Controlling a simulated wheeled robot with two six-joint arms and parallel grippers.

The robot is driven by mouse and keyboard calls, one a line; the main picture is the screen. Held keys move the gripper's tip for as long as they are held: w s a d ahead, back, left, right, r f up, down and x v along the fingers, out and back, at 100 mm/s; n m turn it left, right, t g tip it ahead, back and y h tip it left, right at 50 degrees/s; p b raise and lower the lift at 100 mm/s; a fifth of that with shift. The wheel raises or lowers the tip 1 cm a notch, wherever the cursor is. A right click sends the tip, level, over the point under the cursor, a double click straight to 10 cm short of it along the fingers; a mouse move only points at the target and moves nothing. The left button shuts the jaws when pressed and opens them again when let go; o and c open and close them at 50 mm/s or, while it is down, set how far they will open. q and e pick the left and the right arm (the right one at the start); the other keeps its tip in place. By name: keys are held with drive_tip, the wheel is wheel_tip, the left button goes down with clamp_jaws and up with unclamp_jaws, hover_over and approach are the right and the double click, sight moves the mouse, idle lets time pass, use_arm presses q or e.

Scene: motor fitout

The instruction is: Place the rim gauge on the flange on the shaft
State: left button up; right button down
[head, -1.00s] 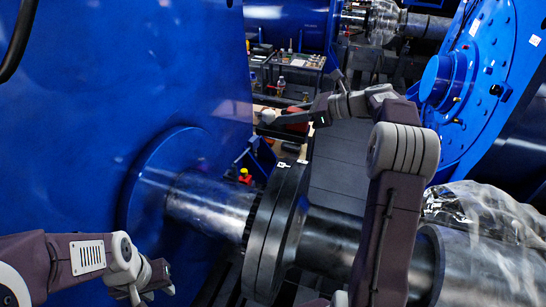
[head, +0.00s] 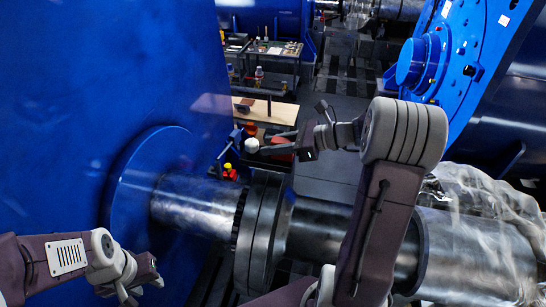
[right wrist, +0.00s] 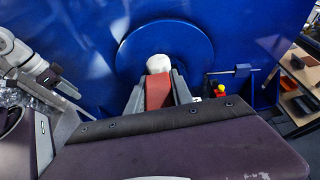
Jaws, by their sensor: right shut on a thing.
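The flange (head: 262,235) is a thick dark steel disc pair around the bright shaft (head: 195,205). My right gripper (head: 278,145) is above and behind the flange in the head view, apart from it. It is shut on a red piece with a rounded white end, which I take to be the rim gauge (head: 252,145). The right wrist view shows the red body of the gauge (right wrist: 158,90) between the two grey fingers, white end outward. My left gripper (head: 138,288) is open and empty at the lower left, in front of the shaft.
The blue motor housing (head: 80,100) with its round collar fills the left. A bench (head: 265,108) with tools stands behind the flange. A yellow and red item (head: 229,171) is behind the shaft. Clear plastic wrap (head: 485,205) covers the right part. Another blue machine (head: 425,60) stands far right.

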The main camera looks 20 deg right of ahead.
sight(278, 159)
drive_tip(key=shift+s+a+f, duration=0.1)
drive_tip(key=shift+s, duration=0.5)
drive_tip(key=f, duration=0.3)
drive_tip(key=f+p, duration=0.1)
drive_tip(key=shift+w+f, duration=0.15)
drive_tip(key=shift+w, duration=0.15)
drive_tip(key=shift+s, duration=0.1)
drive_tip(key=c, duration=1.1)
unclamp_jaws()
drive_tip(key=shift+f, duration=0.1)
drive_tip(key=b+v, duration=0.2)
drive_tip(key=v, duration=1)
drive_tip(key=shift+s, duration=0.1)
